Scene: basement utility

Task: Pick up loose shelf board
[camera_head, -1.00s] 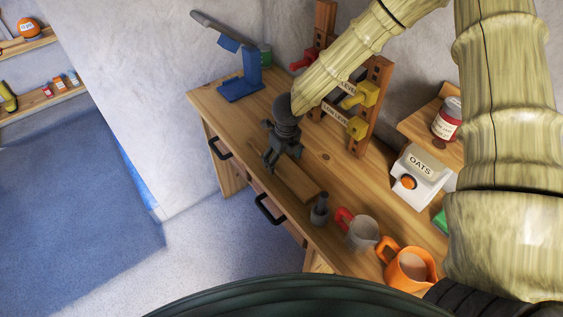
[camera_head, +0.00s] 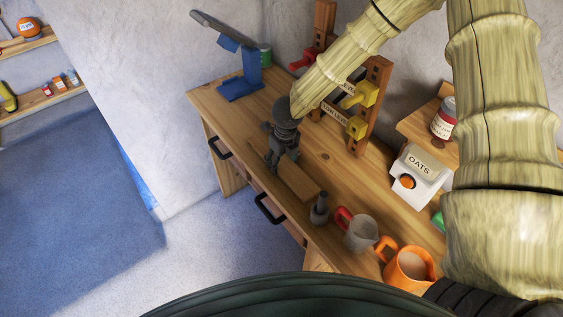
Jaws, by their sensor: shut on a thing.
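The loose shelf board (camera_head: 300,184) is a flat wooden plank lying on the wooden workbench (camera_head: 345,212), near its front edge. My gripper (camera_head: 273,169) points down over the board's far-left part, and its fingers are closed on the board. The fingers hide part of the board. I cannot see a clear gap between the board and the bench top.
A dark grey bottle-like item (camera_head: 319,209), a grey mug with red handle (camera_head: 359,231) and an orange pitcher (camera_head: 408,265) stand to the right. A wooden rack with yellow brackets (camera_head: 366,94), an oats box (camera_head: 415,172) and a blue stand (camera_head: 241,86) stand farther back.

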